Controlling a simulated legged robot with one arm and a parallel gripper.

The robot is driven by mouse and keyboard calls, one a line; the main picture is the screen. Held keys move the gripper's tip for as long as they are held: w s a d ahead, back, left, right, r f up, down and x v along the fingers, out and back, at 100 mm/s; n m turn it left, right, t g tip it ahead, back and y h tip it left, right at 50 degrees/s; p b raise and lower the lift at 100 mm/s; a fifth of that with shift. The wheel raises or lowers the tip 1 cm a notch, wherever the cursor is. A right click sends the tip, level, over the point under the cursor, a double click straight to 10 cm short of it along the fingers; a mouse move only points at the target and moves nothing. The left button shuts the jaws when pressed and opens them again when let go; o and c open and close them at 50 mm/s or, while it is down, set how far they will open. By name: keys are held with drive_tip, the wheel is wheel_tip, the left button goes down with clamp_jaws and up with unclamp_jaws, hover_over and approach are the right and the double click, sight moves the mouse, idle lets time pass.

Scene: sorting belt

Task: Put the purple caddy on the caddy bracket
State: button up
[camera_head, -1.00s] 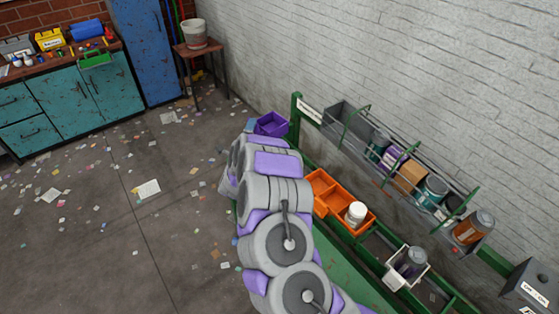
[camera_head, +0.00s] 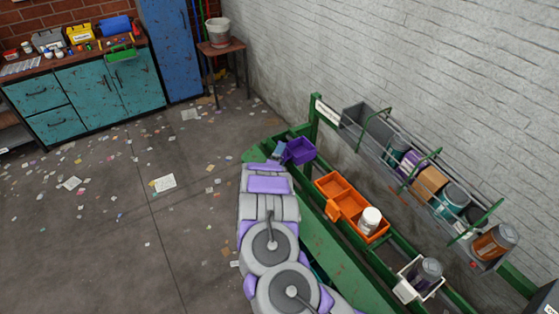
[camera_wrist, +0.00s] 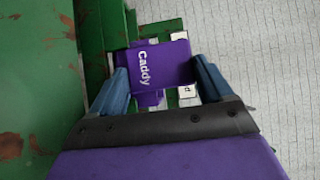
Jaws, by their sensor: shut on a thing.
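The purple caddy (camera_head: 300,151) is at the far end of the green frame in the head view, just below and left of the green post. In the wrist view the caddy (camera_wrist: 160,64), lettered "Caddy", sits between the two blue fingers. My gripper (camera_wrist: 163,86) is shut on it; in the head view my gripper (camera_head: 280,150) is partly hidden by my arm. Green frame parts lie beyond the caddy. I cannot tell which part is the caddy bracket, or whether the caddy touches it.
An orange divided tray (camera_head: 338,188) with a white jar (camera_head: 370,220) sits on the green frame (camera_head: 330,250). A wire-railed grey shelf (camera_head: 358,118) with several cans runs along the white wall. A white holder (camera_head: 405,291) carries a grey can. The floor at left is open, with scattered paper.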

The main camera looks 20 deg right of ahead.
drive_tip(key=shift+w+d+f, duration=0.1)
drive_tip(key=shift+f, duration=0.7)
drive_tip(key=shift+a+r, duration=0.1)
drive_tip(key=shift+a, duration=0.15)
drive_tip(key=o, duration=1.1)
drive_tip(key=shift+a, duration=0.1)
drive_tip(key=shift+o, duration=0.2)
